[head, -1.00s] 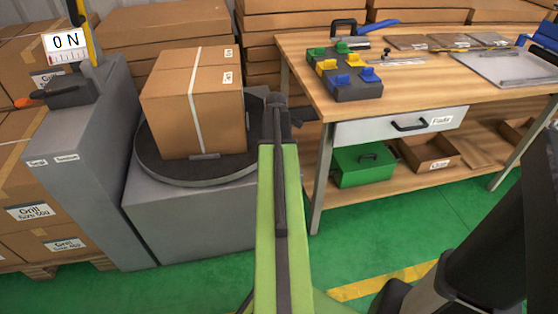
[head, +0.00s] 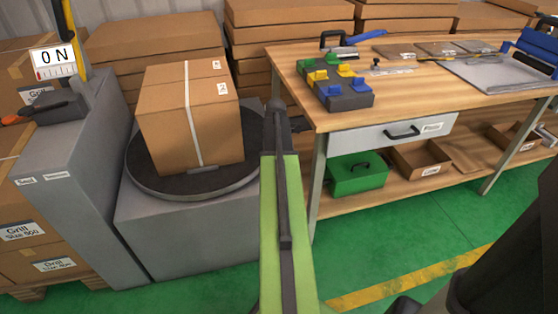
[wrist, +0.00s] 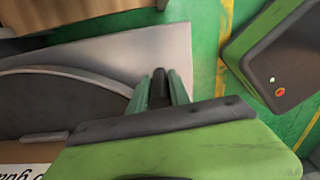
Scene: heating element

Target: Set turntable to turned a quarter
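The turntable (head: 150,185) is a round dark plate on a grey block (head: 185,235). A brown carton (head: 215,130) with a white strap stands upright on it, and a small grey tab (head: 205,169) shows at the carton's lower front edge. In the wrist view the plate (wrist: 60,105) curves in at the left, with the block's top around it. My green arm reaches up the middle of the head view and ends just right of the plate. My gripper (wrist: 160,85) is over the block's edge, apart from the carton; its finger opening is unclear.
A grey cabinet (head: 75,190) with a force display reading 0 N (head: 53,62) stands at left. A workbench (head: 400,95) with a drawer and a green toolbox (head: 357,172) is at right. Stacked cartons are behind. The green floor between is clear.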

